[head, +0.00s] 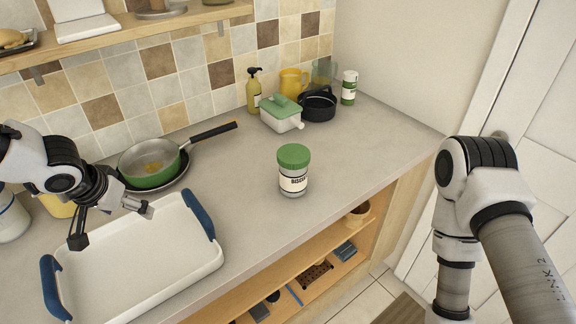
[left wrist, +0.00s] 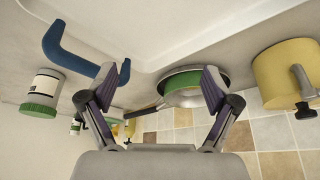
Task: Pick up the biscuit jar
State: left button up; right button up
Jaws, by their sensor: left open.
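The biscuit jar (head: 293,172) stands upright on the grey counter, with a green lid and a white label reading "BISCU…". It also shows at the left of the left wrist view (left wrist: 42,92), where the picture is upside down. My left gripper (head: 112,224) is open and empty, above the left part of the white tray and well to the left of the jar. Its two spread fingers also show in the left wrist view (left wrist: 158,88) with nothing between them. My right arm shows at the right, but its gripper is out of the picture.
A green-lidded dish (head: 281,113), black pot (head: 318,106), soap bottle (head: 254,92) and yellow mug (head: 292,82) stand behind the jar. Counter around the jar is clear.

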aim_at(293, 182)
jog(key=l+z, duration=0.2)
jog(key=l, duration=0.45)
jog(key=i+l+z, duration=0.15)
jog(key=l, duration=0.45)
